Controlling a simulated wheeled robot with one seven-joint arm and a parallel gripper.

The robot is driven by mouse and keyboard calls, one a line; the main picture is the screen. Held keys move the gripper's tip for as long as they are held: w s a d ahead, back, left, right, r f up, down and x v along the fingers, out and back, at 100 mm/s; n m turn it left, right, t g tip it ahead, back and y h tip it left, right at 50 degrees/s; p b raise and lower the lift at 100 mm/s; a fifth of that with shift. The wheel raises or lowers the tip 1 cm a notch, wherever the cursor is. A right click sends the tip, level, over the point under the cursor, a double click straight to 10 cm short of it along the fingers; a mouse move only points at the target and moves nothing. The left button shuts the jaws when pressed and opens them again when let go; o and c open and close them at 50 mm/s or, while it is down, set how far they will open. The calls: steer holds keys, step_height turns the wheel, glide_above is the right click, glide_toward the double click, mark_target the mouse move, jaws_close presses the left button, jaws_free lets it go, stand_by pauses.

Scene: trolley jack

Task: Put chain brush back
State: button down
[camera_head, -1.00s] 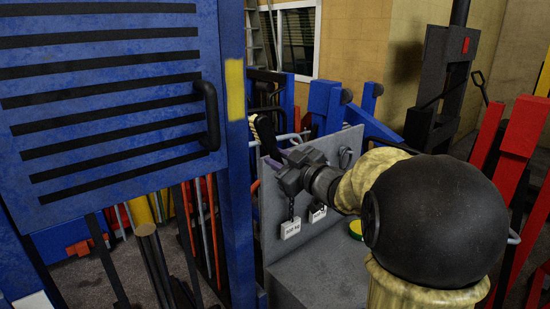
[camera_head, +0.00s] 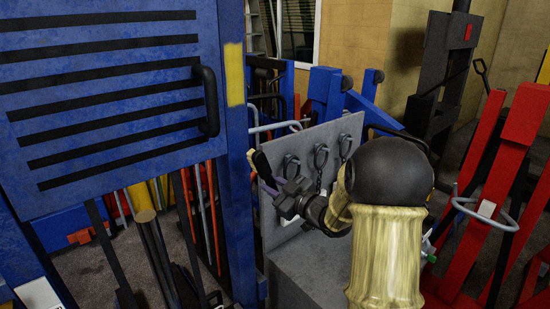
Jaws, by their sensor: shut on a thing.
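My gripper (camera_head: 279,197) is in front of the left part of the upright grey panel (camera_head: 333,134). It is shut on a slim purple and dark thing, which I take to be the chain brush (camera_head: 264,168). The brush sticks up and left from the jaws, with a light strip near its upper end. It is close to the panel's left edge; I cannot tell whether it touches the panel. Its lower part is hidden by my gripper.
Dark hooks or shackles (camera_head: 321,156) hang along the panel, above a grey block (camera_head: 302,277). A blue slatted cabinet (camera_head: 105,90) with a dark handle stands close on the left, beside a blue post (camera_head: 237,180). Red frames (camera_head: 510,170) stand on the right.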

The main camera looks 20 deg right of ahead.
step_height(320, 180, down, 13)
steer(key=s+a+f+m+h, duration=0.1)
steer(key=s+f, duration=0.3)
steer(key=f, duration=0.5)
steer(key=s+a+f+m+t+h+b, duration=0.1)
steer(key=s+f+h, duration=0.3)
steer(key=f, duration=0.6)
steer(key=s+a+f+m+t+h, duration=0.1)
steer(key=s+a+f+m+h, duration=0.2)
steer(key=f, duration=0.6)
steer(key=shift+s+f+m, duration=0.3)
steer(key=shift+s, duration=0.7)
steer(key=shift+a, duration=0.1)
